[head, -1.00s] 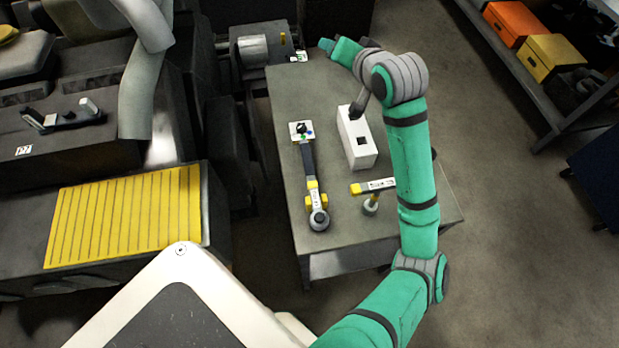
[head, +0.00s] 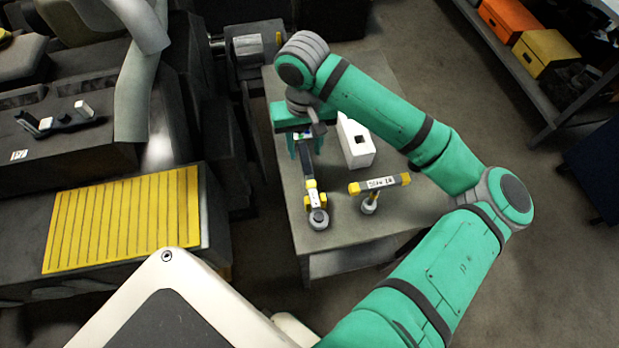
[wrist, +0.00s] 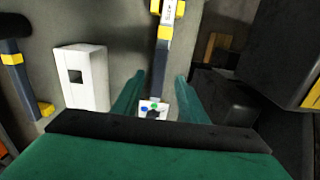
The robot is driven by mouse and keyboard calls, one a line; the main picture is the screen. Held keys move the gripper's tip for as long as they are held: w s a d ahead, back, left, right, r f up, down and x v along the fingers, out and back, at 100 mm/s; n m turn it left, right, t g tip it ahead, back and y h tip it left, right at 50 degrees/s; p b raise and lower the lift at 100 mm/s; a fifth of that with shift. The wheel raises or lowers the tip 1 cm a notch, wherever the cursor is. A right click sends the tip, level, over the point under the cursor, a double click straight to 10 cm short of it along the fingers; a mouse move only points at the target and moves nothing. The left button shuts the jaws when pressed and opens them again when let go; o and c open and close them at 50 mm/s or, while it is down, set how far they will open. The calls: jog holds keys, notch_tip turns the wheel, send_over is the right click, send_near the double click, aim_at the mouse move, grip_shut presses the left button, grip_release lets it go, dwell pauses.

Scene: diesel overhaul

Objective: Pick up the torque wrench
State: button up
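The torque wrench (head: 311,183) appears to be the long tool with a dark handle, yellow bands and a round head, lying on the grey table (head: 345,220). In the wrist view the wrench (wrist: 162,50) runs from the top edge down between my fingers. My gripper (head: 305,155) is above the handle end and hides part of it. In the wrist view my gripper (wrist: 158,88) is open, one finger on each side of the handle. I cannot tell how high the fingers are above the table. A white card with coloured dots (wrist: 152,110) shows at the handle end.
A white box (head: 356,145) stands just right of the wrench. A dark engine block (head: 235,150) stands close to the table's left edge. The table's front is mostly clear.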

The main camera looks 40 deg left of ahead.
aim_at(306, 158)
jog(key=shift+w+a+f, duration=0.1)
jog(key=shift+w+f, duration=0.1)
jog(key=shift+f, duration=1.6)
jog(key=shift+w+a+f, duration=0.1)
jog(key=shift+w+f, duration=0.05)
jog(key=shift+f, duration=1.6)
grip_shut()
